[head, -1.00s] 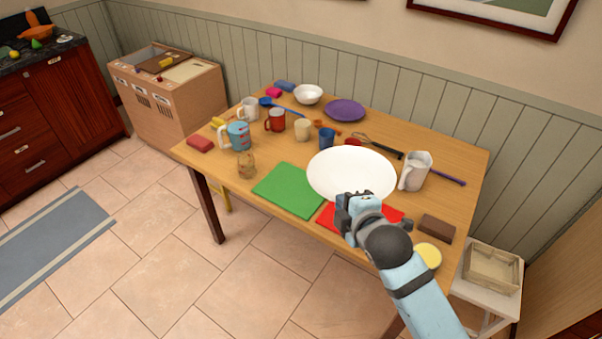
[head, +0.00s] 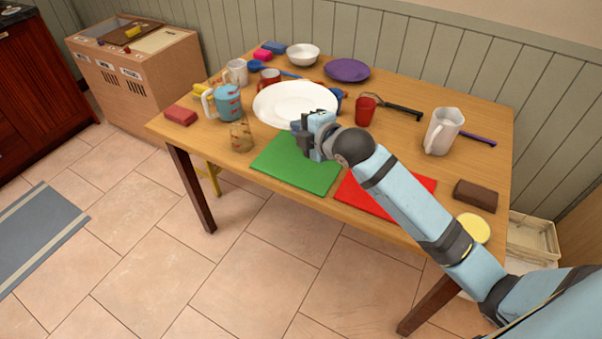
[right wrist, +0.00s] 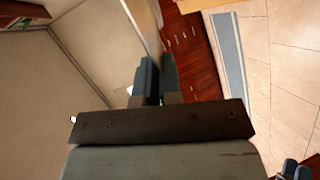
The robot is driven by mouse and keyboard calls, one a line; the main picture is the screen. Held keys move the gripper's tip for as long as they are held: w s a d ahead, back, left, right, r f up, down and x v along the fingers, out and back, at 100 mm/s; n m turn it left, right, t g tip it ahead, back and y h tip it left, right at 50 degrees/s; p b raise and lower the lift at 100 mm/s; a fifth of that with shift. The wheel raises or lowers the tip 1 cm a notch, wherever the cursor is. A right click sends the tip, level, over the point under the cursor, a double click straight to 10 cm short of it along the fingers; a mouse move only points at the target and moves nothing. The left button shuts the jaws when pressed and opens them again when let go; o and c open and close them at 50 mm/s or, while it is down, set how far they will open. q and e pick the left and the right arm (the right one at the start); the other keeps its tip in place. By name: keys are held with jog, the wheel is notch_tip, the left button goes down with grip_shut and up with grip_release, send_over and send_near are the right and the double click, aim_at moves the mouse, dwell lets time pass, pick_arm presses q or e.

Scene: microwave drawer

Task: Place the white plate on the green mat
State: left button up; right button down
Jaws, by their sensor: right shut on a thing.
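The white plate (head: 290,100) is in the head view, held up over the middle of the table, roughly level and just behind the green mat. My right gripper (head: 308,130) is shut on the plate's near rim. The green mat (head: 295,168) lies flat at the table's front edge, with its far part below the gripper. In the right wrist view my right gripper's fingers (right wrist: 153,80) show close together; I cannot clearly make out the plate there.
A red mat (head: 385,192) lies right of the green one, under my right arm. A glass jar (head: 241,137) and a blue measuring cup (head: 226,102) stand left of the plate. A red cup (head: 365,110) and a white pitcher (head: 442,131) stand to its right.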

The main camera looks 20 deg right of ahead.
jog(key=b, duration=0.2)
send_over(300, 194)
notch_tip(300, 194, down, 15)
jog(key=shift+r, duration=0.1)
jog(key=shift+f, duration=0.5)
notch_tip(300, 194, down, 4)
jog(key=shift+r+b, duration=0.1)
jog(key=shift+b, duration=0.25)
pick_arm(q)
jog(key=shift+w+a+f, duration=0.15)
jog(key=shift+w+f, duration=0.1)
jog(key=shift+f, duration=0.3)
pick_arm(e)
jog(key=c, duration=1.6)
grip_release()
